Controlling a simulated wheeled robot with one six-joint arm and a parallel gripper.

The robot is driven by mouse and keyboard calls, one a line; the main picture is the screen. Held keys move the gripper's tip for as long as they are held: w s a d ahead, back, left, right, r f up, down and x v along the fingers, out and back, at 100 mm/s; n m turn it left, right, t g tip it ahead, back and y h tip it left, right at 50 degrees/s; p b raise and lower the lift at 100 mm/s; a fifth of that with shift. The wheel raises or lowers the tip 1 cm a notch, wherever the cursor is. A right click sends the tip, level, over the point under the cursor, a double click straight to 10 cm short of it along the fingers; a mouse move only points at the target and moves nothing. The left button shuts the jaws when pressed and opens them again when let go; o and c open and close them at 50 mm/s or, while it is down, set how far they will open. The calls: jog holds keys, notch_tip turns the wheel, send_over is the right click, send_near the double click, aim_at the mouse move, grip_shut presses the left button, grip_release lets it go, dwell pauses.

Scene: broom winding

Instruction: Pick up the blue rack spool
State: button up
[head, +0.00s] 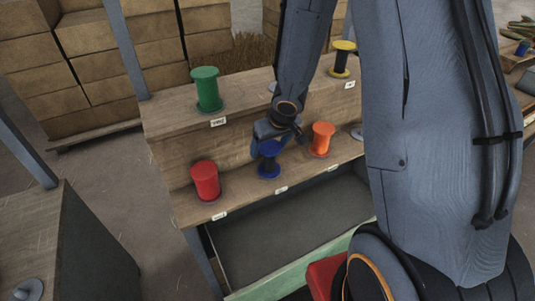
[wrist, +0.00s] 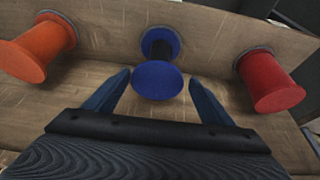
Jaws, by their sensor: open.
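The blue spool (head: 269,160) stands on the lower shelf of the wooden rack, between the red and orange spools. It has blue flanges and a dark core. In the wrist view the blue spool (wrist: 158,78) is in the middle, just beyond and between the fingertips. My gripper (wrist: 158,82) is open, with one finger on each side of the spool's near flange and visible gaps. In the head view my gripper (head: 268,140) is right at the spool and partly covers its upper part.
The red spool (head: 205,181) and orange spool (head: 322,139) stand on either side on the same shelf. The green spool (head: 206,89) and yellow spool (head: 342,58) stand on the upper shelf. A dark tray (head: 290,235) lies below.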

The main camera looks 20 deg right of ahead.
jog(key=shift+w+d+f+b, duration=0.15)
jog(key=shift+w+f+b, duration=0.1)
jog(key=shift+f+b, duration=0.25)
jog(key=shift+w+d+f+b, duration=0.1)
jog(key=shift+w+f+b, duration=0.15)
jog(key=shift+f, duration=0.45)
jog(key=b+x, duration=0.4)
jog(key=x, duration=0.1)
jog(key=shift+s+a, duration=0.1)
jog(key=shift+s, duration=0.15)
jog(key=c, duration=1.2)
jog(key=shift+r, duration=0.15)
